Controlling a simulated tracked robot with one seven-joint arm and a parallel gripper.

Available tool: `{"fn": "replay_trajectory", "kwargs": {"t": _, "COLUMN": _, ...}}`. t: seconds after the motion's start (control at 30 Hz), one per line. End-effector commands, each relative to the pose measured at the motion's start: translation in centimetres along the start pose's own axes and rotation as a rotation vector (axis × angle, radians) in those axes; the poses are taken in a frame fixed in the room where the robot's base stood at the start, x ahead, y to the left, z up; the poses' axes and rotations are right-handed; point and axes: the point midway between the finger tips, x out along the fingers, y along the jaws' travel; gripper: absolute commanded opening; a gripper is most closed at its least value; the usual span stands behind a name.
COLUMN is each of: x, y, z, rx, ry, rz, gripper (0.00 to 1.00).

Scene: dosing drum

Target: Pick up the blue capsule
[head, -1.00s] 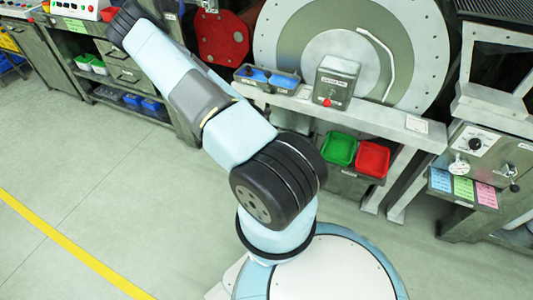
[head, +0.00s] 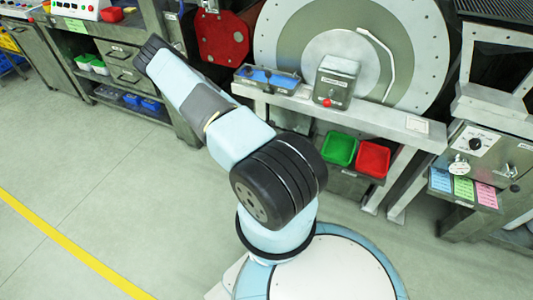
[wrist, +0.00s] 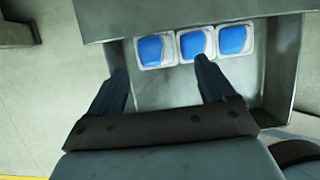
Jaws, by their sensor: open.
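My gripper (wrist: 162,68) is open and empty in the wrist view, with its two dark fingers spread apart. Three squarish blue-and-white items (wrist: 195,43) sit in a row in a grey tray-like recess (wrist: 165,92) beyond the fingertips. The right fingertip is near the middle item in the picture; whether it touches cannot be told. I cannot make out a separate blue capsule or tell whether one of these items is it. In the head view the gripper is hidden behind my arm.
In the head view, a tray with blue lining (head: 268,78) and a grey box with a red button (head: 336,82) stand on the ledge before a large disc (head: 365,40). Green (head: 339,148) and red (head: 373,158) bins sit below. The floor at left is clear.

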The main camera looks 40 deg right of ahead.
Motion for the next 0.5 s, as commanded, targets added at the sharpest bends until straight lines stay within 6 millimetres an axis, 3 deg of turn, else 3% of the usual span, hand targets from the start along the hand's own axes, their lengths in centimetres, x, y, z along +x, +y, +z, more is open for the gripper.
{"fn": "replay_trajectory", "kwargs": {"t": 0.3, "x": 4.0, "y": 0.3, "z": 0.1, "rx": 0.0, "ry": 0.001, "rz": 0.0, "gripper": 0.83}}
{"fn": "replay_trajectory", "kwargs": {"t": 0.5, "x": 4.4, "y": 0.4, "z": 0.1, "rx": 0.0, "ry": 0.0, "rz": 0.0, "gripper": 0.83}}
